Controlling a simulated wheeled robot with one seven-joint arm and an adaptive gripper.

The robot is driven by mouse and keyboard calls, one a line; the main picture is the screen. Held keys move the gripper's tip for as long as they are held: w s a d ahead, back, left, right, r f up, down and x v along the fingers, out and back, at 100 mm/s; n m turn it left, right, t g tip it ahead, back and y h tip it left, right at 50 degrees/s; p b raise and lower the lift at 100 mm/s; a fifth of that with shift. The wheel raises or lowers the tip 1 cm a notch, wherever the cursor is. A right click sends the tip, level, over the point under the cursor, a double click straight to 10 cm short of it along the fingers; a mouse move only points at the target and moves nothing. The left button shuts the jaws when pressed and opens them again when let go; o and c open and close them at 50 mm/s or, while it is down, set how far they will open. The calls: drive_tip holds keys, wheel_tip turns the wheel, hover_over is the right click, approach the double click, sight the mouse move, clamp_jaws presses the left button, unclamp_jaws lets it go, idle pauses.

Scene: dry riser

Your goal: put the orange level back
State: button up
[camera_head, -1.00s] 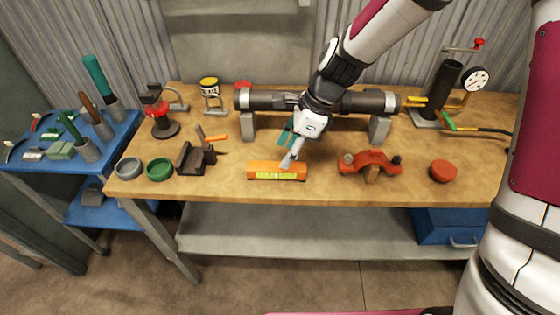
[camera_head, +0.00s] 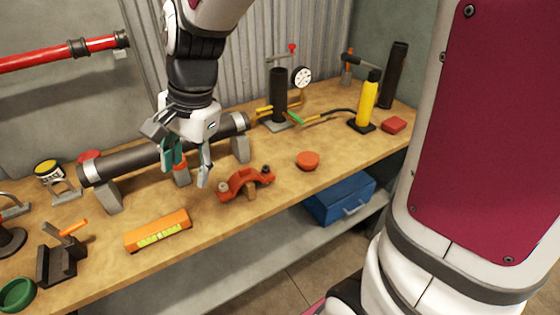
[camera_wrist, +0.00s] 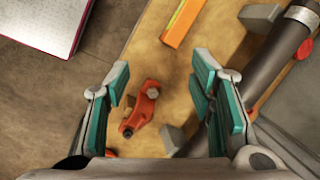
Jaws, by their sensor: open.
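The orange level (camera_head: 157,230) lies flat on the wooden bench near its front edge, its yellow vial strip facing front. It also shows in the wrist view (camera_wrist: 182,22) at the top, beyond my fingertips and cut off by the frame edge. My gripper (camera_head: 188,172) is open and empty, above the bench in front of the dark pipe and to the right of the level. In the wrist view, its teal-padded fingers (camera_wrist: 160,90) are spread wide, with the red clamp between them below. My gripper hides part of the pipe in the head view.
The dark pipe (camera_head: 128,163) rests on grey supports behind the level. The red clamp (camera_head: 246,183) stands right of the level, with a red disc (camera_head: 308,160) farther right. A dark vise-like block (camera_head: 60,262) is to its left. Bare bench lies around the level.

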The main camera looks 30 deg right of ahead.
drive_tip(key=s+d+r+n+t+h, duration=0.1)
drive_tip(key=s+d+r+n, duration=0.2)
drive_tip(key=s+d+n, duration=0.2)
drive_tip(key=s+d+r+n+t+h, duration=0.1)
drive_tip(key=s+d+r+n+t, duration=0.1)
drive_tip(key=s+d+r+n, duration=0.2)
drive_tip(key=s+d+n, duration=0.1)
drive_tip(key=s+n, duration=0.2)
drive_tip(key=s, duration=0.4)
drive_tip(key=shift+s+r+h, duration=0.15)
drive_tip(key=shift+s+h, duration=0.1)
drive_tip(key=shift+h, duration=0.15)
